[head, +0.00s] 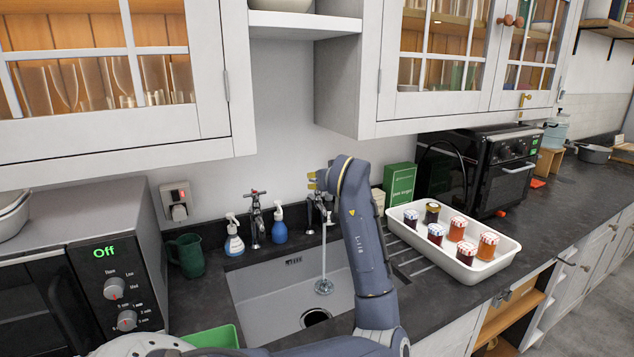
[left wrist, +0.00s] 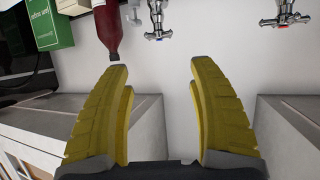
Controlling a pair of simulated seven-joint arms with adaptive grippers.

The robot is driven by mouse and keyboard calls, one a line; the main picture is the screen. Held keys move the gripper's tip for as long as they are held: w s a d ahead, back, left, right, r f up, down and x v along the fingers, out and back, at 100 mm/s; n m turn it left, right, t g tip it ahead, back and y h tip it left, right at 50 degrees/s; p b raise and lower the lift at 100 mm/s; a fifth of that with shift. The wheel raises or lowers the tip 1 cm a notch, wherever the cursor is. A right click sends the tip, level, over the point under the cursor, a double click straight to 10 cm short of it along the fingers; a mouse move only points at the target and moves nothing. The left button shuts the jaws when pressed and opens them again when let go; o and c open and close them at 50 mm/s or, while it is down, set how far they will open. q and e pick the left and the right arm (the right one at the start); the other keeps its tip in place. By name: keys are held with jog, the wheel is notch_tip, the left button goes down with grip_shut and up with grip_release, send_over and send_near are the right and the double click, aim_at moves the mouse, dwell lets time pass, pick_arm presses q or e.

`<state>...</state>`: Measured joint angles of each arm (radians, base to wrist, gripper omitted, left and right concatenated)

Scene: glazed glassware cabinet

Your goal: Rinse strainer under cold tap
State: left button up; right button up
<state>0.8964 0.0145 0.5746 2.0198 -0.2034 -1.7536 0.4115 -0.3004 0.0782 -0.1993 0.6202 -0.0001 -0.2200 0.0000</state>
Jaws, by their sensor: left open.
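A sink (head: 262,305) is set in the dark counter, with a drain near its front. The left tap (head: 255,220) has a reddish top. The right tap (head: 318,212) has a thin stream (head: 323,255) running down to a pale round patch in the sink. I cannot tell if that patch is a splash or an object. My left gripper (head: 313,181) is at the top of the right tap. In the left wrist view, which looks inverted, its yellow fingers (left wrist: 159,75) are apart and empty, with the taps beyond. I cannot make out a strainer. My right gripper is not in view.
A white tray (head: 480,271) of jars stands right of the sink, with a green box (head: 400,183) behind it. Blue-white spray bottles (head: 234,243) and a dark green mug (head: 187,257) stand left. A red bottle (left wrist: 105,28) shows in the wrist view. Cabinets hang above.

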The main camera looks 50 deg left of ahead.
pick_arm(q)
jog(key=x, duration=1.6)
jog(key=shift+a, duration=0.1)
jog(key=shift+f, duration=0.1)
grip_shut()
